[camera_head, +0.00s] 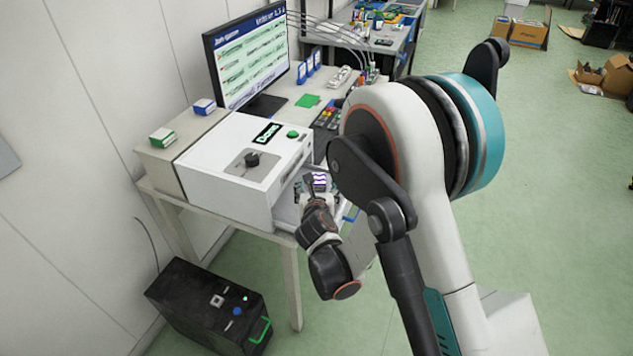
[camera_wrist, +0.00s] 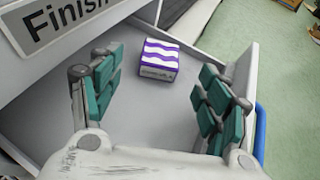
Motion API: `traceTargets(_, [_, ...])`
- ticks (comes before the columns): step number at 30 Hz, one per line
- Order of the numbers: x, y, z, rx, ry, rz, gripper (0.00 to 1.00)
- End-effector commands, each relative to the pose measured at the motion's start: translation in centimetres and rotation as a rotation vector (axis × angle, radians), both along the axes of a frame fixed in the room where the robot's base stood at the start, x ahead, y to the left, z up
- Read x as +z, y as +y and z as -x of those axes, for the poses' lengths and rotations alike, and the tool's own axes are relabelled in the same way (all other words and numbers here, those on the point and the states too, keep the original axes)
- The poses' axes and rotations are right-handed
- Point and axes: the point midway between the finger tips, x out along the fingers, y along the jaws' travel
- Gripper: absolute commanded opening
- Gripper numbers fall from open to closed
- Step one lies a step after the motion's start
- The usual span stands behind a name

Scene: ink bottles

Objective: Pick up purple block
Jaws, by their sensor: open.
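The purple block (camera_wrist: 158,60) is a small box with white wavy bands. In the wrist view it lies on the grey floor of an open drawer or tray (camera_wrist: 135,118), under a sign that reads "Finish", partly cut off. In the head view the block (camera_head: 319,181) shows just beyond my gripper (camera_head: 308,185), whose fingers are small and partly hidden there.
The tray's grey right wall (camera_wrist: 245,75) stands close to the right finger, with a blue handle (camera_wrist: 260,130) outside it. A white machine (camera_head: 235,170) stands left of my gripper in the head view. A monitor (camera_head: 248,58) and a keypad stand behind on the desk.

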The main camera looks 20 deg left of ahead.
Motion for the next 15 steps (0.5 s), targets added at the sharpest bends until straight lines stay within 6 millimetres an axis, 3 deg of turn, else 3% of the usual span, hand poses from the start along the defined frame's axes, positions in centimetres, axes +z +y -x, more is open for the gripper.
traceTargets(15, [-2.8, 1.6, -5.4, -0.001, 0.000, 0.001, 0.70])
